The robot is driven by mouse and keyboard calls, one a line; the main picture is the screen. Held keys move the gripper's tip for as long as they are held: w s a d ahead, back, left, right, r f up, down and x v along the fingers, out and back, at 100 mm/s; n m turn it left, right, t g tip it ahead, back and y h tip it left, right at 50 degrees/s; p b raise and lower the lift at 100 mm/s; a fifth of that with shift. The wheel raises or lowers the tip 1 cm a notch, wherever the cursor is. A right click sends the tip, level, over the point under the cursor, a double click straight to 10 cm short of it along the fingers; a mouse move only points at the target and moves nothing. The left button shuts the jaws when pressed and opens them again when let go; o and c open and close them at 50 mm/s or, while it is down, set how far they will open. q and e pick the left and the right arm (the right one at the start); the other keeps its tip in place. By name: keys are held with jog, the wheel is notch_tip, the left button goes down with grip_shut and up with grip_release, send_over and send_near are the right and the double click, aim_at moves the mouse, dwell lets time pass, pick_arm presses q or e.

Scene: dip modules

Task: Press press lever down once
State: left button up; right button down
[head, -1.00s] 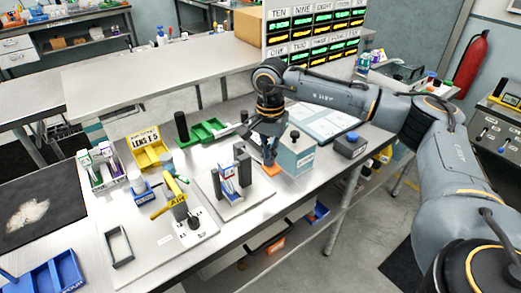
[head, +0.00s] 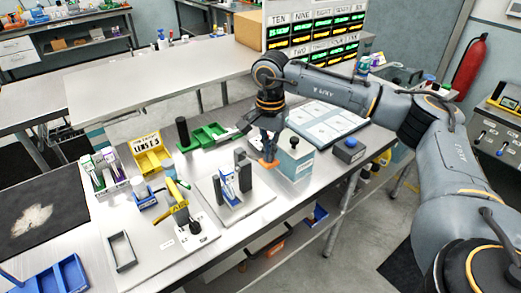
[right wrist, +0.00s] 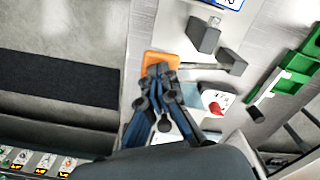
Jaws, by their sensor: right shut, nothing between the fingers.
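The press (head: 242,163) stands on a pale base plate at the middle of the bench, with dark upright posts and a blue-and-white part between them. The press lever's orange handle (head: 268,164) sticks out to the right of the posts. In the right wrist view the orange handle (right wrist: 150,62) joins a grey bar (right wrist: 205,66) that runs to a dark post (right wrist: 229,61). My right gripper (head: 268,150) is shut and empty, fingers pointing down. Its fingertips (right wrist: 160,70) overlap the handle; whether they touch it is unclear. My left gripper is not in view.
A teal box with a black knob (head: 297,162) stands close right of the handle. A dark box with a blue button (head: 350,149) is farther right. A yellow AIR handle (head: 178,210) and a green tray (head: 208,136) are to the left. The bench's front edge is near.

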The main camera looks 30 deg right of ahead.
notch_tip(320, 180, up, 9)
jog(key=p, duration=0.5)
dwell(0.3)
jog(key=shift+f, duration=0.15)
dwell(0.3)
